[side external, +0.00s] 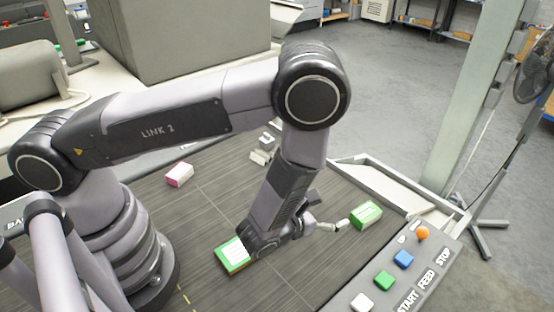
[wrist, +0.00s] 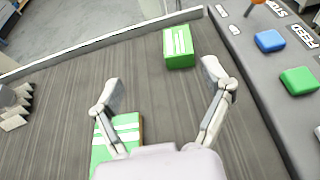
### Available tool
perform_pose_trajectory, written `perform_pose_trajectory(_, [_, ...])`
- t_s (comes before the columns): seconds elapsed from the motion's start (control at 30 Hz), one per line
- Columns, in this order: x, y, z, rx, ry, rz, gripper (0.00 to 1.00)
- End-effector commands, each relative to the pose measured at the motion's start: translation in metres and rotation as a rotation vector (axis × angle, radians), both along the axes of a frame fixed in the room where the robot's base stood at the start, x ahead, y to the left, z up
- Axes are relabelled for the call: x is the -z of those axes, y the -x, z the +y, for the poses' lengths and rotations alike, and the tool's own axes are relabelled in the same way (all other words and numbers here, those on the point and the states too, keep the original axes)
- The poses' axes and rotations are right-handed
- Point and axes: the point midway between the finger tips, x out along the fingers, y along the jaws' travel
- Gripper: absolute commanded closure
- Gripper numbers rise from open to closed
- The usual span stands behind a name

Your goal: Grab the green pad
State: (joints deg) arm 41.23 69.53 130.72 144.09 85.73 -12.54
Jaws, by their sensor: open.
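Two green things with white markings lie on the dark slatted surface. A green block with white stripes (wrist: 178,60) sits ahead of my gripper (wrist: 164,82), beyond the fingertips and between their lines; it also shows in the side view (side external: 366,216). A flatter green pad with white bands and a brown edge (wrist: 101,152) lies partly hidden behind my left finger and gripper body; in the side view it is beside my wrist (side external: 232,255). Which one is the task's pad I cannot tell. My gripper is open, with nothing between its fingers.
A pink block (side external: 179,175) lies farther back. A grey stepped piece (side external: 262,155) sits behind my arm. A control panel (side external: 336,308) with coloured buttons and an orange knob (side external: 423,233) borders the right. A pale raised rail (wrist: 85,46) edges the surface.

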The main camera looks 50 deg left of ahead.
Motion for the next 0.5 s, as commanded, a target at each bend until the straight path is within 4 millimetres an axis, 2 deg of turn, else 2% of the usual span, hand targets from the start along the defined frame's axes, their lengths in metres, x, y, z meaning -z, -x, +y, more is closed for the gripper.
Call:
perform_pose_trajectory(0.03, [0.012, 0.007, -0.006, 0.040, -0.004, 0.020, 0.21])
perform_pose_trajectory(0.17, [0.024, 0.006, -0.014, 0.082, -0.002, 0.036, 0.21])
perform_pose_trajectory(0.5, [0.048, -0.053, -0.021, 0.079, -0.001, 0.034, 0.21])
